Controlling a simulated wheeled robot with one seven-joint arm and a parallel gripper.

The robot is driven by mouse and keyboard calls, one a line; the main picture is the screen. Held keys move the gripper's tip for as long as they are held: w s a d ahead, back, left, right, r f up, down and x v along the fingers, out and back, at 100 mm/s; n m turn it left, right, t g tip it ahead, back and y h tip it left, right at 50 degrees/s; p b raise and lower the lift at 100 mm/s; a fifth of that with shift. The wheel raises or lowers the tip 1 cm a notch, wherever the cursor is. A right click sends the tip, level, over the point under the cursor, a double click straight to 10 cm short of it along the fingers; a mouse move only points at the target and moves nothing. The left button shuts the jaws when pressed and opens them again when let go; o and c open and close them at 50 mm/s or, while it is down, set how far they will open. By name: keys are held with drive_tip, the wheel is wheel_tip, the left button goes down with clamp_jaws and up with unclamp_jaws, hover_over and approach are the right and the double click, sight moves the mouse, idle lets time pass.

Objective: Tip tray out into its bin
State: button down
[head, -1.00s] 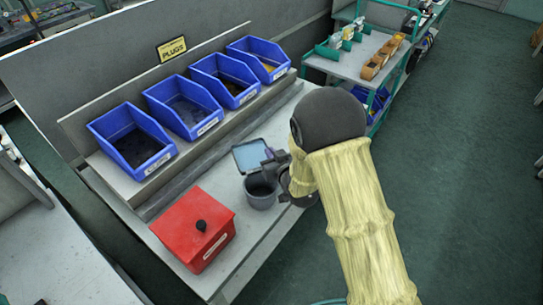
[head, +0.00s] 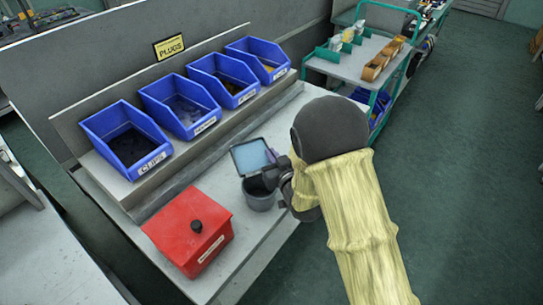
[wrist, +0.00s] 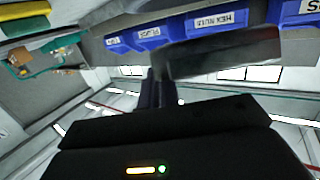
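The tray (head: 249,157), pale blue-grey inside with a dark rim, shows tilted just above and behind a round dark grey bin (head: 261,199) on the bench. My gripper (head: 272,174) is at the tray's lower right edge, over the bin's right rim. In the wrist view a dark slab, seemingly the tray edge-on (wrist: 225,57), sits at the fingertips and reaches right. My fingers look closed on it, though the grip is dark and partly hidden. The bin's inside is dark, and I cannot tell what it holds. My wrist hides the bin's right side.
A red lidded box (head: 188,235) stands at the front of the bench, left of the bin. Several blue bins (head: 182,107) line the raised shelf behind, under a yellow PLUGS sign (head: 168,46). A green-framed cart (head: 345,68) stands at the back right. The floor at right is clear.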

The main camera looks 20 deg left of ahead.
drive_tip(key=shift+s+d, duration=0.25)
drive_tip(key=shift+f+b, duration=0.1)
drive_tip(key=shift+b, duration=0.45)
drive_tip(key=shift+t+y+b, duration=0.3)
drive_tip(key=shift+b, duration=0.85)
drive_tip(key=shift+s+d+r, duration=0.1)
drive_tip(key=shift+r, duration=0.1)
drive_tip(key=shift+f+b, duration=0.1)
drive_tip(key=shift+b, duration=0.45)
drive_tip(key=shift+r+t+y+b, duration=0.2)
drive_tip(key=shift+t+y+b, duration=0.25)
drive_tip(key=shift+b, duration=0.8)
drive_tip(key=shift+t+y+b, duration=0.25)
drive_tip(key=shift+b, duration=1.05)
drive_tip(key=shift+s+d+r+b, duration=0.1)
drive_tip(key=shift+b, duration=0.3)
drive_tip(key=shift+s+t+y+b, duration=0.1)
drive_tip(key=shift+t+y+b, duration=0.65)
drive_tip(key=shift+b, duration=1.8)
